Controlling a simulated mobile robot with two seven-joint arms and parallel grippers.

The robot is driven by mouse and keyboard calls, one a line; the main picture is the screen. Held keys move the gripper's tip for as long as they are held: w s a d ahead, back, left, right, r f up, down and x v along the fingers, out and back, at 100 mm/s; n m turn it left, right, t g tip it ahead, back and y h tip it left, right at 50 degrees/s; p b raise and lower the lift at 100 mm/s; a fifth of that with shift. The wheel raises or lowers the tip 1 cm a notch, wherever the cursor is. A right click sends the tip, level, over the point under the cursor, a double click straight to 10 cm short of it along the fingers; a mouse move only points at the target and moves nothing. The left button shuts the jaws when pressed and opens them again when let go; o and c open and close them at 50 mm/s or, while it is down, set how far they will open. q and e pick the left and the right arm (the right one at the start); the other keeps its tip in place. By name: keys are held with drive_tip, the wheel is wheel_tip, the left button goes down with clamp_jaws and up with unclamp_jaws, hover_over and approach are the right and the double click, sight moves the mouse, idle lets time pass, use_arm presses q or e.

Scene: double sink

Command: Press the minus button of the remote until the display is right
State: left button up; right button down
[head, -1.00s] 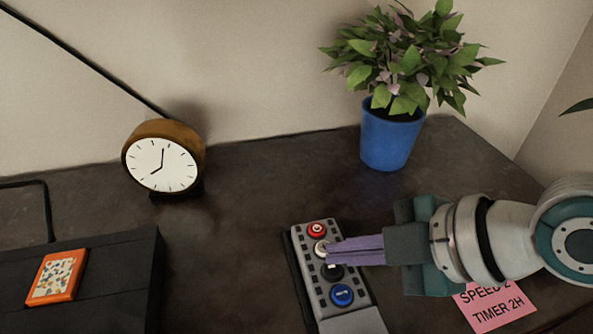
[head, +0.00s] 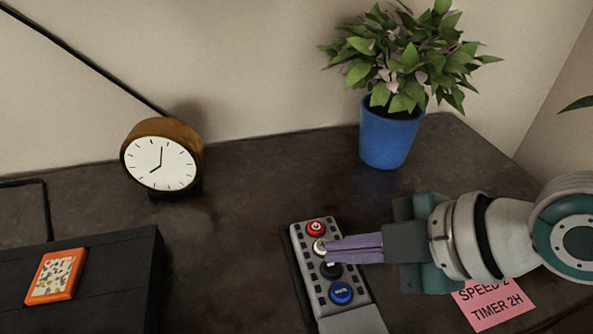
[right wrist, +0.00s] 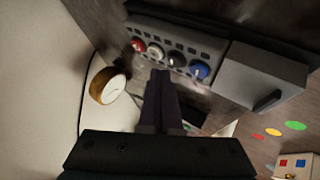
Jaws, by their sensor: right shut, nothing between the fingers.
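The remote (head: 302,262) is a grey panel lying on the dark table, with a row of buttons: red (head: 316,228), white (head: 319,246), black (head: 331,270) and blue (head: 341,293). It also shows in the right wrist view (right wrist: 212,47). My right gripper (head: 327,250) is shut and empty, its purple fingertips over the panel by the white and black buttons. In the right wrist view the fingertips (right wrist: 161,74) point at the same two buttons. I cannot tell whether they touch one. The button symbols and any display are not readable. My left gripper is not in view.
A pink note (head: 492,302) reading "SPEED 2 TIMER 2H" lies partly under my right arm. A blue plant pot (head: 389,137) stands behind, and a clock (head: 160,163) back left. An orange item (head: 56,276) lies on a black box (head: 120,275). Table between clock and remote is clear.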

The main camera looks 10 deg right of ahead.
drive_tip(key=shift+f, duration=0.1)
idle(0.4)
drive_tip(key=shift+f+b, duration=0.35)
drive_tip(key=shift+f, duration=0.2)
idle(0.4)
drive_tip(key=shift+f+b, duration=0.3)
drive_tip(key=shift+b, duration=0.05)
drive_tip(key=shift+r, duration=0.15)
drive_tip(key=shift+r+p, duration=0.8)
drive_tip(key=shift+p, duration=0.15)
